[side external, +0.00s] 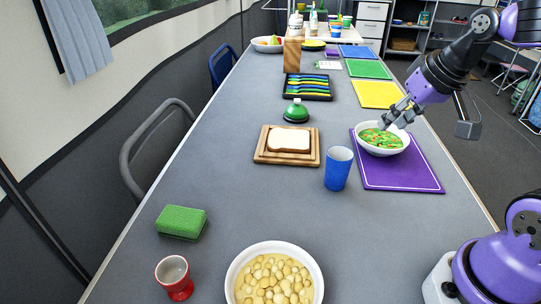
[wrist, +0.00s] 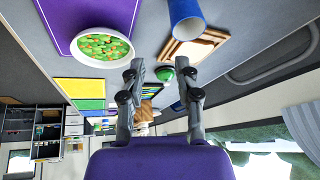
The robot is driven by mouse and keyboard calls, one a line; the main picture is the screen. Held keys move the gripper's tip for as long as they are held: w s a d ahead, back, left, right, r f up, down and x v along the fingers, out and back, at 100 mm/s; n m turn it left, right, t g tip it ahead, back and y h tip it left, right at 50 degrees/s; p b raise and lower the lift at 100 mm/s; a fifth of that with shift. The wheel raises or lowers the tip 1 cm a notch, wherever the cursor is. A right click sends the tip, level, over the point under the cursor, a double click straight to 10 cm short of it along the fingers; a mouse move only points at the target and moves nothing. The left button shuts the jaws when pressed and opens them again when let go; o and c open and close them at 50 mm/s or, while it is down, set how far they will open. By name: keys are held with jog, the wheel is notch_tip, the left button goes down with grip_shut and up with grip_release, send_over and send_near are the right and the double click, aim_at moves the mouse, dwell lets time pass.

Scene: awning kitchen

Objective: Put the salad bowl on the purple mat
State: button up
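The salad bowl (side external: 382,151) is white, round and upright, filled with green and orange salad. It rests at the far end of the purple mat (side external: 405,178), over its far edge. In the wrist view the bowl (wrist: 103,61) lies left of the fingers, with the purple mat (wrist: 75,18) behind it. My gripper (side external: 398,116) is at the bowl's far rim in the side view. In the wrist view my gripper (wrist: 163,78) has its fingers spread apart with nothing between them. I cannot tell whether a finger touches the rim.
A blue cup (side external: 338,169) stands left of the mat, beside bread on a wooden board (side external: 262,156). A green dome-shaped item (side external: 296,111) and a black tray (side external: 307,95) lie farther back. Yellow (side external: 379,94), green and blue mats line the right side. The near right tabletop is clear.

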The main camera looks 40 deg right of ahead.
jog(key=s+a+n+y, duration=0.1)
jog(key=s+a+n, duration=0.3)
jog(key=a, duration=0.3)
jog(key=shift+a, duration=0.3)
